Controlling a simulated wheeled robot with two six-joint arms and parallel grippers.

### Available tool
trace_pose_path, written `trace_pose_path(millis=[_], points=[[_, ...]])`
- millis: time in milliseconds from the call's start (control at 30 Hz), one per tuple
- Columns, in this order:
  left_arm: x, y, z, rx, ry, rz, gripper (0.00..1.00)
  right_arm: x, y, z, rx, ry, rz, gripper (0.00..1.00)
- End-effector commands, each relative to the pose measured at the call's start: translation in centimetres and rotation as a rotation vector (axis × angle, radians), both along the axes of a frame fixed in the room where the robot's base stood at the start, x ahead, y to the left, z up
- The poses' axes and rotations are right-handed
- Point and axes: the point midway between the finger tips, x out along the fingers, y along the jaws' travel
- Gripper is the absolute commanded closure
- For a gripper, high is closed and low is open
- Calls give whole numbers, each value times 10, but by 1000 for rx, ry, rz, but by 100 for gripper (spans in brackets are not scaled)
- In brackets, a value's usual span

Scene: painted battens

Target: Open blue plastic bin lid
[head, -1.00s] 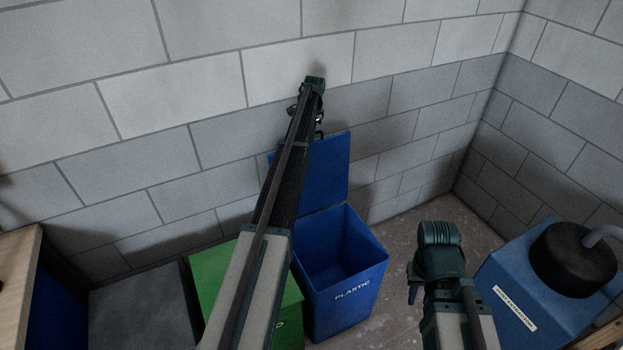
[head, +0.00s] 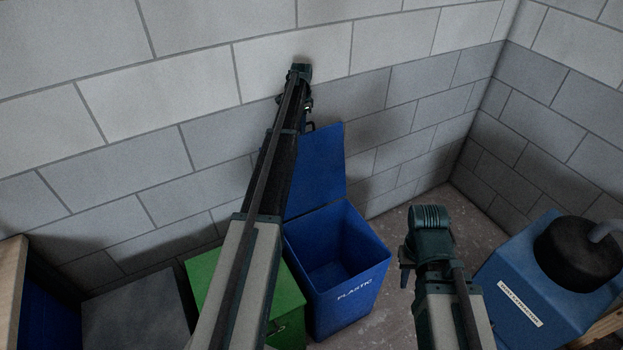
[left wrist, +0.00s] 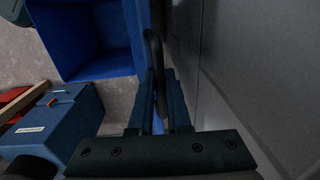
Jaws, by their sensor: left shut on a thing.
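The blue plastic bin (head: 350,291), marked PLASTIC, stands on the floor near the wall, and its empty-looking inside shows. Its blue lid (head: 322,170) is raised at the back, about upright near the wall. My left gripper (head: 307,104) is at the lid's top edge. In the left wrist view my left gripper (left wrist: 165,105) is shut on the lid's dark looped handle (left wrist: 152,45), with the bin's opening at upper left. My right gripper (head: 405,277) hangs low to the right of the bin, apart from it; its jaws are too unclear to read.
A green bin (head: 290,328) stands left of the blue bin, partly behind my left arm, with a grey box (head: 140,310) further left. A blue container with a black cap (head: 575,255) stands at right. Bare floor (head: 395,235) lies between.

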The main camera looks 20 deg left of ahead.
Motion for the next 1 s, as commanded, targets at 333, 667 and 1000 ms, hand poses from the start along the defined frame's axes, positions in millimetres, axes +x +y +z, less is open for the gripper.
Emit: trace_pose_path(millis=[333, 667, 1000], points=[[-2, 0, -1, 1, 4, 1, 70, 0, 0, -1, 0, 0, 0, 70], [-2, 0, 16, 0, 4, 1, 70, 0, 0, 16, 0, 0, 1, 70], [-2, -2, 50, 1, 1, 1, 70, 0, 0, 50, 1, 0, -3, 70]])
